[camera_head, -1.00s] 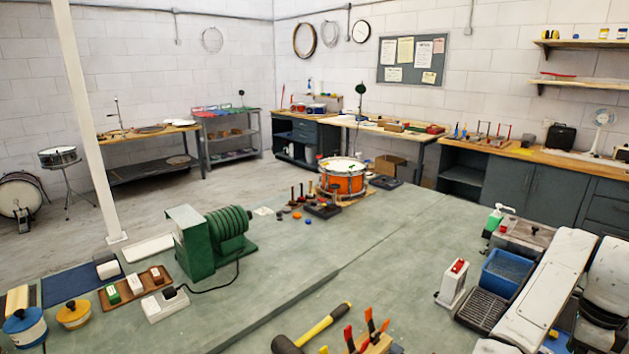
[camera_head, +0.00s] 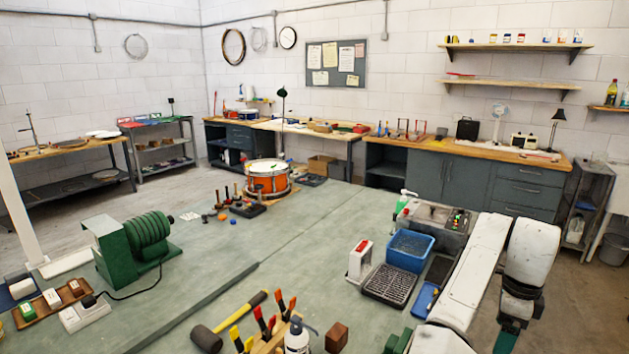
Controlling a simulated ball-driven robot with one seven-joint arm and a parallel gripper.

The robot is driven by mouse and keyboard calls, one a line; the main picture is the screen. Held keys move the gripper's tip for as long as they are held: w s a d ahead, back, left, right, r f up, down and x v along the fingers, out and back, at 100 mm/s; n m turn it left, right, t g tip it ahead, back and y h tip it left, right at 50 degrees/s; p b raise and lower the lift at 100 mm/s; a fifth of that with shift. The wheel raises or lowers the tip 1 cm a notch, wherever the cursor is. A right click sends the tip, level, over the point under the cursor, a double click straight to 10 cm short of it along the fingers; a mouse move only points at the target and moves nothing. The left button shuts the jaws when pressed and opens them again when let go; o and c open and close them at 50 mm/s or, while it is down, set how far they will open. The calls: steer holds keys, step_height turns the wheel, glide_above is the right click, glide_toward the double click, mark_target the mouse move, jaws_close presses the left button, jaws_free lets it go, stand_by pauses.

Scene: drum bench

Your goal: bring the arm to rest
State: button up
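My own white arm (camera_head: 477,270) rises from the bottom edge at the right of the view and folds over at the top. A second white link (camera_head: 531,250) comes back down beside it to a dark joint and a green part at the bottom edge. My gripper does not show in this view, so I cannot see its fingers or whether it holds anything. The arm stands in front of the right end of the green bench top (camera_head: 330,225) and hides part of it.
Close to the arm are a blue bin (camera_head: 409,250), a black grate tray (camera_head: 389,286) and a grey box (camera_head: 437,222). A mallet (camera_head: 228,323), clamps (camera_head: 268,325) and a bottle (camera_head: 298,337) are in front. An orange drum (camera_head: 267,178) stands farther back. The bench middle is clear.

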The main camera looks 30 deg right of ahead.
steer(key=s+a+f+n+b, duration=0.1)
steer(key=s+a+f+n, duration=0.2)
steer(key=a+f+n, duration=0.4)
steer(key=s+a+f+n+b, duration=0.1)
steer(key=s+a+f+n, duration=0.3)
steer(key=a+n, duration=0.9)
steer(key=s+a+f+n+t+b, duration=0.1)
steer(key=s+a+f+n, duration=0.3)
steer(key=a+f+n, duration=0.6)
steer(key=shift+s+a+f+n+b, duration=0.15)
steer(key=shift+a+f+n+b, duration=0.25)
steer(key=shift+a, duration=0.65)
steer(key=shift+r, duration=0.1)
